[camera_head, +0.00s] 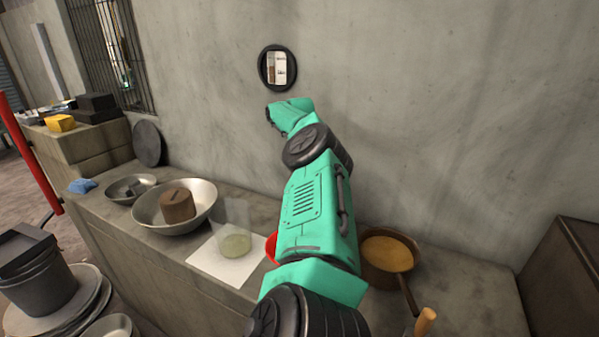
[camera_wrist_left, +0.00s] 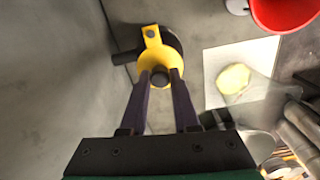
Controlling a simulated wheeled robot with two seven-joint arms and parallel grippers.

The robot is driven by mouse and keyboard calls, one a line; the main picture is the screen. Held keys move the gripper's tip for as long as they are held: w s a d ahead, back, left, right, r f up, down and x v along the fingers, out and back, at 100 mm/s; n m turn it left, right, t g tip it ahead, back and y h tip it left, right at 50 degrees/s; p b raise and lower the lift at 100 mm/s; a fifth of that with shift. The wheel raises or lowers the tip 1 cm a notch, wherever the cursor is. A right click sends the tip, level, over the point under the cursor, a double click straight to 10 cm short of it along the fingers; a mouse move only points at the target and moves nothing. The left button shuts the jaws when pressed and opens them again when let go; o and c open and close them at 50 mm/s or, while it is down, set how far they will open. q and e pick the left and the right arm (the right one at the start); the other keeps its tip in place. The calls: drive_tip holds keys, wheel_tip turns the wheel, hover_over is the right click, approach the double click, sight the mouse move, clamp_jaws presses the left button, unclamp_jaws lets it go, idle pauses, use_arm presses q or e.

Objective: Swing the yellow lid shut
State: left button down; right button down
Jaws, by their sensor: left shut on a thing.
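The yellow lid (camera_wrist_left: 153,57) shows in the left wrist view, round with a tab at its upper end and a dark knob (camera_wrist_left: 160,76). It overlaps a dark round pot (camera_wrist_left: 172,42) with a short side handle. The lid's exact angle to the pot is hard to tell. My left gripper (camera_wrist_left: 161,74) is shut on the dark knob, one finger on each side. In the head view my green left arm hides the lid, the pot and the gripper. My right gripper is in neither view.
A white sheet (camera_head: 217,265) with a clear container (camera_head: 236,238) lies beside a red bowl (camera_wrist_left: 286,12). A metal bowl (camera_head: 150,212) holds a brown block. A brown pan (camera_head: 388,262) stands right of my arm. The wall (camera_head: 450,110) rises behind the counter.

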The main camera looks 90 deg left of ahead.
use_arm(q)
drive_tip(key=shift+w+r, duration=0.1)
idle(0.4)
drive_tip(key=c, duration=0.6)
unclamp_jaws()
drive_tip(key=shift+c, duration=0.2)
drive_tip(key=shift+r, duration=0.1)
drive_tip(key=shift+r, duration=0.35)
wheel_tip(320, 180, up, 14)
drive_tip(key=p, duration=1)
drive_tip(key=shift+f, duration=0.2)
